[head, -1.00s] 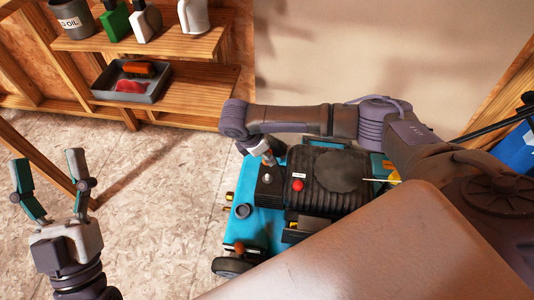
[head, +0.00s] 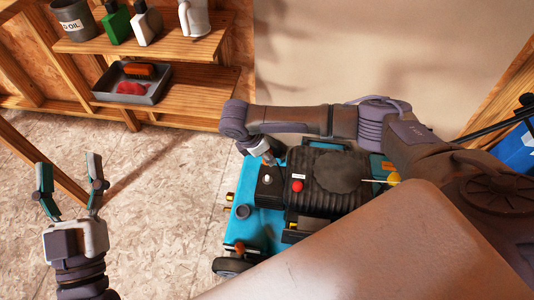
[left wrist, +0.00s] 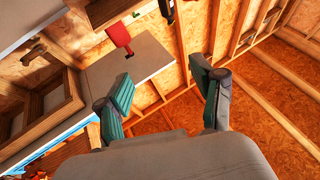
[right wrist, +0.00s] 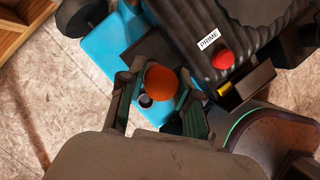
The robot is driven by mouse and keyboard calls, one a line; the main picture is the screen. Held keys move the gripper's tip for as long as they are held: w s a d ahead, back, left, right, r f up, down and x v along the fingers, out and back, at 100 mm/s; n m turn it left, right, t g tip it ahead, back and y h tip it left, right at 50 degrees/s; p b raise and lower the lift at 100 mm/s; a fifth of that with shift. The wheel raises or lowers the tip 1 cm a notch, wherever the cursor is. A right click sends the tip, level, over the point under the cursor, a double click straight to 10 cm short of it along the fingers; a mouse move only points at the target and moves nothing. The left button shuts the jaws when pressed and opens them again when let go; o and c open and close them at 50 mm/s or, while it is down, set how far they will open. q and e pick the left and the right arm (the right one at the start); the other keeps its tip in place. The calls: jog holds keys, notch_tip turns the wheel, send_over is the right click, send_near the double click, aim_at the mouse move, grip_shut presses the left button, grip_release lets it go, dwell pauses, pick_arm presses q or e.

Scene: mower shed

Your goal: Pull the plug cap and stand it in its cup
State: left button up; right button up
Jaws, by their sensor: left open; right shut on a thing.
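An orange-brown rounded piece, which I take for the plug cap (right wrist: 161,79), shows between the fingers of my right gripper (right wrist: 159,106) in the right wrist view. In the head view, this gripper (head: 269,158) is over the left rear part of the teal mower (head: 262,229), its grip mostly hidden. A dark round cup (head: 242,211) sits on the mower's teal deck. In the right wrist view, a dark round opening, likely this cup (right wrist: 146,101), shows just below the orange piece. My left gripper (head: 68,172) is open and empty, well left of the mower.
A red bulb (head: 297,186) by a PRIME label sits on the black engine cover (head: 325,205). Wooden shelves (head: 185,92) at the back left hold bottles and a grey tray (head: 113,87). A wheel (head: 232,266) is at the mower's near left. Bare floor lies left of it.

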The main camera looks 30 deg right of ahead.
jog(key=shift+r+p, duration=0.45)
jog(key=shift+p, duration=0.15)
jog(key=shift+r, duration=0.2)
jog(key=shift+r+p, duration=0.4)
jog(key=shift+p, duration=0.45)
pick_arm(q)
notch_tip(320, 180, down, 15)
jog(key=s+a+g+y, duration=0.1)
jog(key=a+g+y, duration=0.1)
jog(key=g, duration=0.8)
jog(key=shift+s+a+f+n+y+p, duration=0.25)
jog(key=shift+a+n+y+p, duration=0.15)
jog(key=shift+y, duration=0.3)
pick_arm(e)
jog(key=shift+r, duration=0.3)
